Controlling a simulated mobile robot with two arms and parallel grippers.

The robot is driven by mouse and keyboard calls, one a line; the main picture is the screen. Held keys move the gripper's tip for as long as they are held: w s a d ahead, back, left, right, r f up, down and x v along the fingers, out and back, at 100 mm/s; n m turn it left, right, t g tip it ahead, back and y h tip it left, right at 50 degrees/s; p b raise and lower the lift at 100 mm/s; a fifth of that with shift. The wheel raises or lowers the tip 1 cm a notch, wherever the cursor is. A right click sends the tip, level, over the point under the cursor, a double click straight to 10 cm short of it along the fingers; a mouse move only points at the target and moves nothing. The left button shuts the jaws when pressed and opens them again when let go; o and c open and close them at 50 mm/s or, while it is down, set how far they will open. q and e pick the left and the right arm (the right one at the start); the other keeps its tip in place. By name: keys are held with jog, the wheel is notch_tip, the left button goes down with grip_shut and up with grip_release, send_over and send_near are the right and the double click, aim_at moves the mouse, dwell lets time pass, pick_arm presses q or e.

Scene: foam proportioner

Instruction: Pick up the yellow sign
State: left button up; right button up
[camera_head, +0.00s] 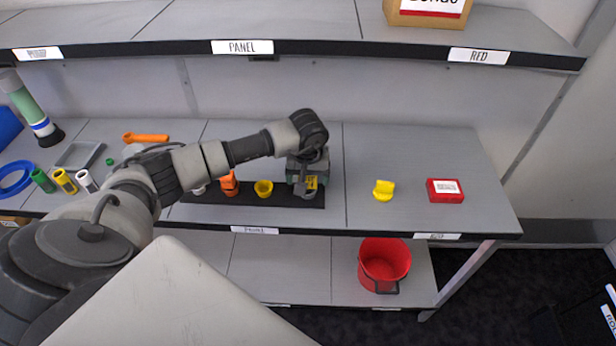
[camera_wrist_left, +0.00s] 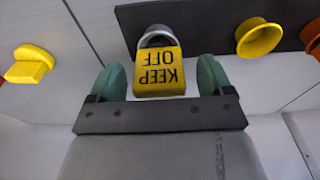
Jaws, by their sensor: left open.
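The yellow sign (camera_wrist_left: 157,74) reads "KEEP OFF" and has a grey metal loop at its top, like a padlock. In the left wrist view it lies between the two green fingertips of my left gripper (camera_wrist_left: 160,80), with a gap on each side. In the head view only a small yellow part of the sign (camera_head: 311,183) shows beneath my left gripper (camera_head: 305,178), at the right end of a black strip. The gripper is open and points down over the sign. My right gripper is out of view.
The black strip (camera_head: 213,198) on the middle shelf also bears a yellow cup (camera_head: 264,189) and an orange piece (camera_head: 229,184). A yellow knob-like piece (camera_head: 384,190) and a red box (camera_head: 445,190) stand to the right. The upper shelf edge (camera_head: 160,48) lies above; a red bucket (camera_head: 384,264) stands below.

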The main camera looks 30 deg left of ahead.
pick_arm(q)
jog(key=shift+w+f, duration=0.1)
jog(key=shift+f, duration=0.6)
jog(key=c, duration=1)
jog(key=shift+r, duration=0.15)
jog(key=shift+r+b, duration=0.4)
jog(key=shift+r, duration=0.2)
notch_tip(320, 180, up, 3)
jog(key=shift+d+f+b, duration=0.1)
jog(key=shift+d+b, duration=0.05)
jog(key=shift+b, duration=0.45)
jog(key=s+d+r, duration=0.5)
jog(key=d+r, duration=0.5)
jog(key=r, duration=0.1)
jog(key=shift+s+r, duration=0.2)
jog(key=shift+r, duration=0.2)
